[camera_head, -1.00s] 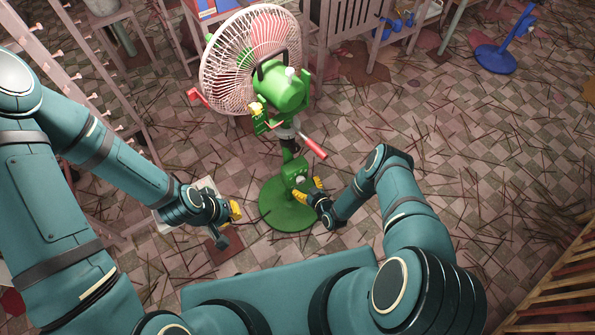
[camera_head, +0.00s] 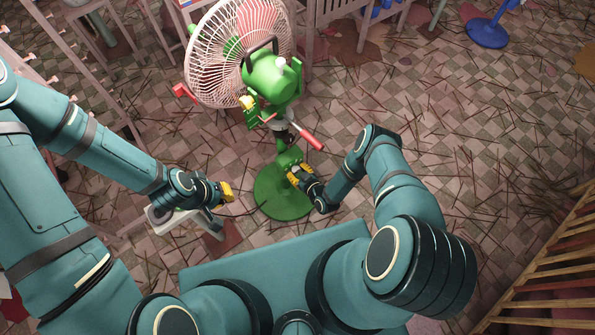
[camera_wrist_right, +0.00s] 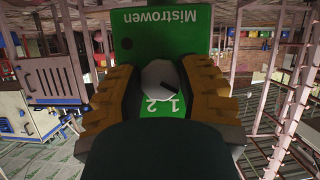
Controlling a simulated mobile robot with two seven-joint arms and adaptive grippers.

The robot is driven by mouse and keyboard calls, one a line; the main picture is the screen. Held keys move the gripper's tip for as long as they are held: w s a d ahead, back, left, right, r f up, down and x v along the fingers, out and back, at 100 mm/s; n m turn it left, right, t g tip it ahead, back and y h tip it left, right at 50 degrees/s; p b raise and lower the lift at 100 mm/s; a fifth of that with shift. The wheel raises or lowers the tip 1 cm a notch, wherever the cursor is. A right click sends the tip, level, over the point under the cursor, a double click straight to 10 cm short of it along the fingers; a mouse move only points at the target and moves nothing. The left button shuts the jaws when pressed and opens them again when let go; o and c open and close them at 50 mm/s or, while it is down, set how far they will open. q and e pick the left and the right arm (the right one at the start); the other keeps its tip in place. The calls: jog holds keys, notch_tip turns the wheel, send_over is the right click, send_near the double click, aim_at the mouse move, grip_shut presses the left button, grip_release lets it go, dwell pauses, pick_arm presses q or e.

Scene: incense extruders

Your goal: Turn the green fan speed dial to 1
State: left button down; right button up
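The green fan (camera_head: 272,78) stands on a round green base (camera_head: 268,195) in the head view. Its control box (camera_head: 289,158) is low on the pole, partly hidden by my right gripper (camera_head: 299,176). In the right wrist view, the green panel (camera_wrist_right: 185,35) reads "Mistrowen" upside down. A pale dial (camera_wrist_right: 160,77) with a dark pointer mark sits below it, near the numbers 1 and 2. My right gripper's yellow fingers (camera_wrist_right: 158,85) are apart, one on each side of the dial; contact is unclear. My left gripper (camera_head: 228,191) is left of the base, holding nothing visible.
A small white stool (camera_head: 165,225) stands below my left forearm. A red-handled lever (camera_head: 310,139) sticks out from the fan pole. A wooden slatted rail (camera_head: 550,275) is at the lower right. The tiled floor (camera_head: 460,150) right of the fan is strewn with thin sticks.

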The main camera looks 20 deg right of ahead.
jog(key=shift+w, duration=0.1)
dwell(0.3)
jog(key=shift+m+g+y, duration=0.3)
jog(key=shift+m+y, duration=0.4)
jog(key=shift+m, duration=0.3)
jog(key=m+y, duration=0.2)
jog(key=m, duration=0.1)
jog(key=shift+r, duration=0.1)
jog(key=o, duration=1.2)
jog(key=v, duration=0.7)
jog(key=shift+d+r, duration=0.1)
jog(key=shift+d, duration=0.05)
